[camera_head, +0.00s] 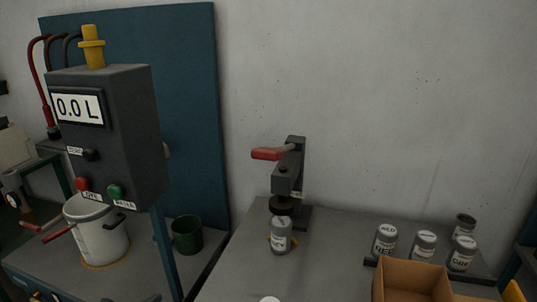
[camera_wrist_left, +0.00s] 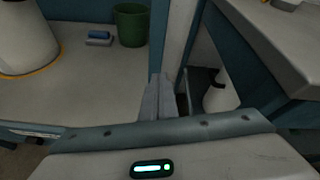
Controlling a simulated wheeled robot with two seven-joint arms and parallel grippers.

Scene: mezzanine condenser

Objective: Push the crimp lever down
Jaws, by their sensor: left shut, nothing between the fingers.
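The crimp lever (camera_head: 268,154) has a red grip and sticks out to the left from the top of a dark press (camera_head: 290,172) on the grey bench. It looks about level. A grey can (camera_head: 281,238) stands upright below the press head, with yellow pieces at its sides. I cannot tell whether the head touches it. My left gripper (camera_wrist_left: 160,82) is shut and empty, low near the blue post. Only a dark bit of it (camera_head: 146,298) seems to show at the head view's bottom edge, well left of and below the lever. My right gripper is not seen.
A dark box reading 0.0 L (camera_head: 112,130) stands left of the press, above a white pot (camera_head: 98,238). A green bucket (camera_head: 187,236) stands behind the blue post (camera_head: 165,250). Labelled cans (camera_head: 424,246) and a cardboard box (camera_head: 408,279) are at the right.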

